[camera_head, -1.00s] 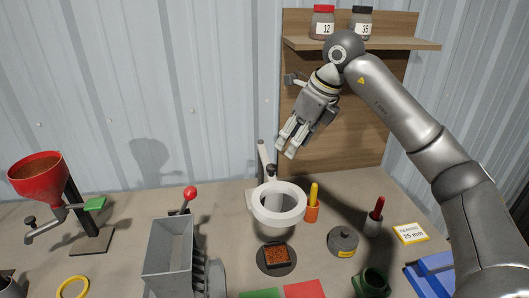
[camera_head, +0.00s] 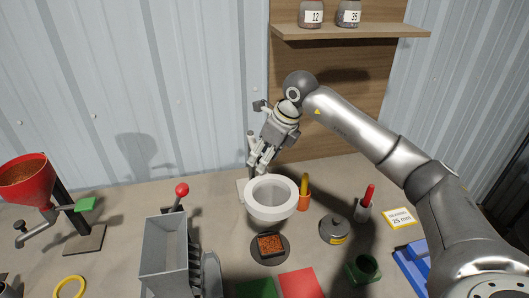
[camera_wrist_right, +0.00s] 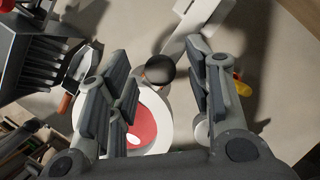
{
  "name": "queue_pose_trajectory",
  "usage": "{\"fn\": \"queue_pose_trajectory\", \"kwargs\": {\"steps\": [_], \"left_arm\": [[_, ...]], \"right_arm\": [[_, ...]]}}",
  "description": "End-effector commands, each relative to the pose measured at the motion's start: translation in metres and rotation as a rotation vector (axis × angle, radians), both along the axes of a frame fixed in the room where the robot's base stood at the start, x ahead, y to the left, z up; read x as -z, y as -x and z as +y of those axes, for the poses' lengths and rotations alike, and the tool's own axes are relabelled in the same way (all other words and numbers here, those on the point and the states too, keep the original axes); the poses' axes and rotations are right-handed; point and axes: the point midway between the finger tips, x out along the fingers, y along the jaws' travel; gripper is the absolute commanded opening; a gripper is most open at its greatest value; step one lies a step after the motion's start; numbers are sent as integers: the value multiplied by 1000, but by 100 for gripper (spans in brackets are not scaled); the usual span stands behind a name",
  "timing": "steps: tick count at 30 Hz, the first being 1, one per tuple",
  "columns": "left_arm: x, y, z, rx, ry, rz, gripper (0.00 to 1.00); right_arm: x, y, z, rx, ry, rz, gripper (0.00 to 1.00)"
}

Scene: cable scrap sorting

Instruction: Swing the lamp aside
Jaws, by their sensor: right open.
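The lamp is a white ring head (camera_head: 270,198) on a pale arm and post with a dark knob on top, standing at the back of the bench. My right gripper (camera_head: 262,164) is just above and behind the ring, pointing down, near the top of the post. In the right wrist view, my right gripper (camera_wrist_right: 160,75) is open, with the round dark knob (camera_wrist_right: 159,70) showing between its fingers. The white ring (camera_wrist_right: 163,128) shows beyond them, partly hidden by the left finger. I cannot tell whether a finger touches the knob. My left gripper is not in view.
Below the ring, a dark round stand (camera_head: 270,249) holds a tray of copper bits. A grey hopper (camera_head: 165,250) with a red-knobbed lever is left. A shelf (camera_head: 350,31) with two jars is above.

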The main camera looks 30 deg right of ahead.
Motion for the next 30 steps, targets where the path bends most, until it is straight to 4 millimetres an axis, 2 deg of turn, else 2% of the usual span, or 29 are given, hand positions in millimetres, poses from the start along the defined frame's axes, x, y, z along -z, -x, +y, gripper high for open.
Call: {"fn": "queue_pose_trajectory", "kwargs": {"steps": [3,9,20,30], "left_arm": [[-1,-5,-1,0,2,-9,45],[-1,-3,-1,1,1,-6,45],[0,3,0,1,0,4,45],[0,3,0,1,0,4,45]], "right_arm": [[3,-1,1,0,0,-1,47],[3,-1,0,0,1,0,47],[3,-1,0,1,0,0,1],[3,-2,-5,-3,0,0,0]]}}
